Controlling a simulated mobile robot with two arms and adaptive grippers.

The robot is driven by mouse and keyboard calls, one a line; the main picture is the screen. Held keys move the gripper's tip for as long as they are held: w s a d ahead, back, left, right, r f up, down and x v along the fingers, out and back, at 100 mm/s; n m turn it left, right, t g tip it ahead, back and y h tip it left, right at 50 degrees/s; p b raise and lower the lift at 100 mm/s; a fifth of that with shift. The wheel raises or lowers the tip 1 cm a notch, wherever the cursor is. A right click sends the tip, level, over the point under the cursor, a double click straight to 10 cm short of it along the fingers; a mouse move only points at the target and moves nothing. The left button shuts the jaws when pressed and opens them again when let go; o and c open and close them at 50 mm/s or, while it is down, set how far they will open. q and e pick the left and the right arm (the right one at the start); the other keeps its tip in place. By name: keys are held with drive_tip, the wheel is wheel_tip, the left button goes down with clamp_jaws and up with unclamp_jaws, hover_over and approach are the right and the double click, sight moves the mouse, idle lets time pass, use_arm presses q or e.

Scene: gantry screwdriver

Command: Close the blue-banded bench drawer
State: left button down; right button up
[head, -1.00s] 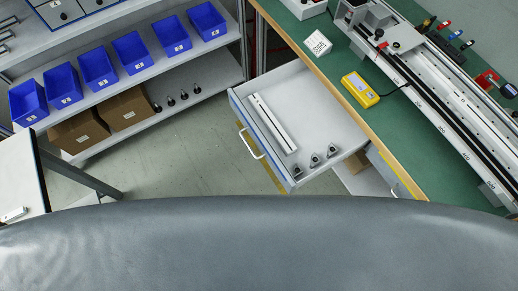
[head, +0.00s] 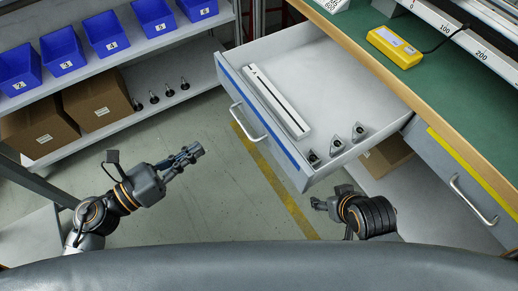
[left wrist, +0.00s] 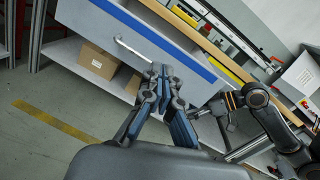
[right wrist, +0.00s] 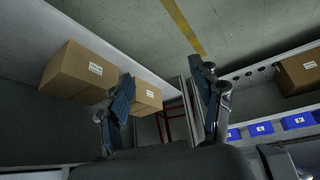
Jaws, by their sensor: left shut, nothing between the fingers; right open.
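The blue-banded drawer (head: 262,120) is pulled out from the bench in the head view. It holds a long pale slotted bar and a few small dark parts. Its front has a pale handle (head: 248,122), which also shows in the left wrist view (left wrist: 132,50). My left gripper (head: 198,151) is shut and empty, left of the drawer front and apart from it. In the left wrist view its fingertips (left wrist: 160,70) appear near the handle, but contact cannot be told. My right gripper (head: 318,203) is below the drawer's near corner; the right wrist view shows its fingers (right wrist: 165,85) spread and empty.
A yellow-banded drawer (head: 460,180) is shut at right. The green bench top (head: 450,95) carries a yellow device (head: 396,46). A shelf with blue bins (head: 106,33) and cardboard boxes (head: 38,125) stands at left. The floor before the drawer is clear.

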use_arm(q)
drive_tip(key=s+d+m+g+b, duration=0.1)
drive_tip(key=s+d+m+g, duration=0.1)
drive_tip(key=s+m, duration=0.15)
drive_tip(key=m+h, duration=0.1)
approach(271, 128)
drive_tip(key=p+x, duration=0.1)
drive_tip(key=x, duration=0.4)
drive_tip(key=shift+w+d+p, duration=0.2)
drive_tip(key=shift+d+p, duration=0.1)
drive_tip(key=shift+d, duration=0.05)
drive_tip(key=shift+w+d+f, duration=0.1)
drive_tip(key=shift+w+d, duration=0.2)
drive_tip(key=shift+d, duration=0.25)
use_arm(e)
drive_tip(key=shift+g, duration=0.9)
drive_tip(key=shift+s+d+r, duration=0.25)
drive_tip(key=shift+s+r, duration=0.05)
drive_tip(key=shift+s, duration=0.5)
drive_tip(key=shift+s+d+r, duration=0.2)
drive_tip(key=shift+s+r, duration=0.15)
drive_tip(key=shift+s, duration=0.5)
drive_tip(key=shift+s+d+r, duration=0.25)
drive_tip(key=shift+s+r, duration=0.05)
drive_tip(key=shift+s, duration=0.5)
